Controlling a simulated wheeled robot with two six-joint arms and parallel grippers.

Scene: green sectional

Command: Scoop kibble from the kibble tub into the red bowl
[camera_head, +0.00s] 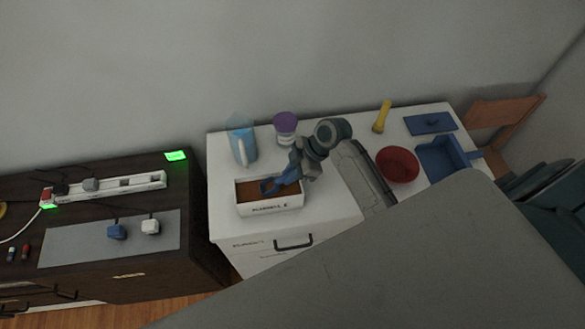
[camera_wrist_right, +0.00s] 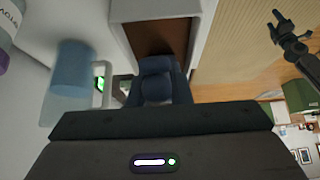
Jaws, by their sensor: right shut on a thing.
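The kibble tub (camera_head: 270,210) is a white, box-shaped container on the white cabinet top, with brown kibble inside. Its rim (camera_wrist_right: 196,30) and kibble also show in the right wrist view. My right gripper (camera_head: 292,177) is shut on the blue scoop (camera_head: 270,186), which is over the tub's kibble; the scoop (camera_wrist_right: 155,75) also shows in the wrist view. I cannot tell how deep it is or whether it holds kibble. The red bowl (camera_head: 398,164) stands to the right, beyond my right arm; no kibble is discernible in it. My left gripper (camera_wrist_right: 290,25) appears open, far from the tub.
A blue pitcher (camera_head: 241,140) and purple-lidded jar (camera_head: 286,128) stand behind the tub. A yellow flashlight (camera_head: 382,117), blue lid (camera_head: 430,123) and blue bin (camera_head: 440,158) are near the bowl. A dark cabinet (camera_head: 80,215) with a power strip (camera_head: 110,187) is left.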

